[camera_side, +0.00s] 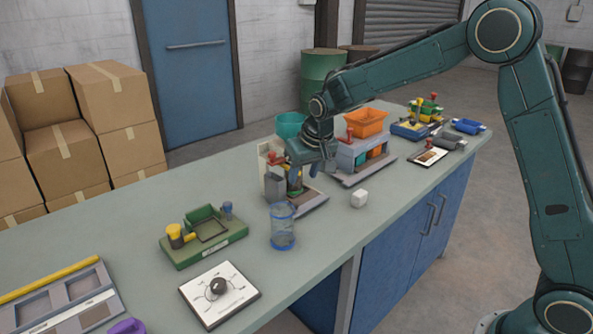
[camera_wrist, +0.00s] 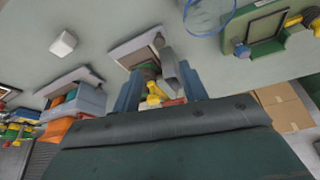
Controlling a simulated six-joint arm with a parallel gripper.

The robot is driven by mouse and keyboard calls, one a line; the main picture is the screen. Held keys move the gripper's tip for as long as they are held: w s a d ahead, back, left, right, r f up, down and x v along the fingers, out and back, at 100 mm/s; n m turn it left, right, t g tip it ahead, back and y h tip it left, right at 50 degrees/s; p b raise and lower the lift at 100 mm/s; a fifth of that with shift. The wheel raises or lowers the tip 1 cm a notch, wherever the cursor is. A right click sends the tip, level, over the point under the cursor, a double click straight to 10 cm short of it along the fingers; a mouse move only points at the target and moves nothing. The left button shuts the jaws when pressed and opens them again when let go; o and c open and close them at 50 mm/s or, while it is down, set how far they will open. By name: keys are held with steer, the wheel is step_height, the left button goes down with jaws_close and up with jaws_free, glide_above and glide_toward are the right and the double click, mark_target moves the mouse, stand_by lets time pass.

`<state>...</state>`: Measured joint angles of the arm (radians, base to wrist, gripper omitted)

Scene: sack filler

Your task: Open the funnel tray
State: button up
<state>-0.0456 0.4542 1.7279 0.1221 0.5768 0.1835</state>
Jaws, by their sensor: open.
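My gripper (camera_side: 316,172) is open and points down over a small grey-based station (camera_side: 312,203) in the middle of the bench. This station has a cream back panel (camera_side: 266,166), a grey upright box (camera_side: 275,188), and red, yellow and green parts. In the wrist view my two fingers (camera_wrist: 160,88) stand apart. I cannot tell which part is the funnel tray, or whether a finger touches anything. My gripper hides part of the station.
A grey station with an orange bin (camera_side: 367,122) stands close on the right. A clear blue-rimmed jar (camera_side: 283,228) stands in front, a white cube (camera_side: 359,198) to its right. A green fixture (camera_side: 203,240) and dial panel (camera_side: 220,292) lie left. The bench's front right is clear.

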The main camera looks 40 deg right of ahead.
mark_target(293, 203)
steer(key=x, duration=1.1)
steer(key=shift+w+f, duration=0.15)
steer(key=shift+w, duration=0.05)
jaws_close()
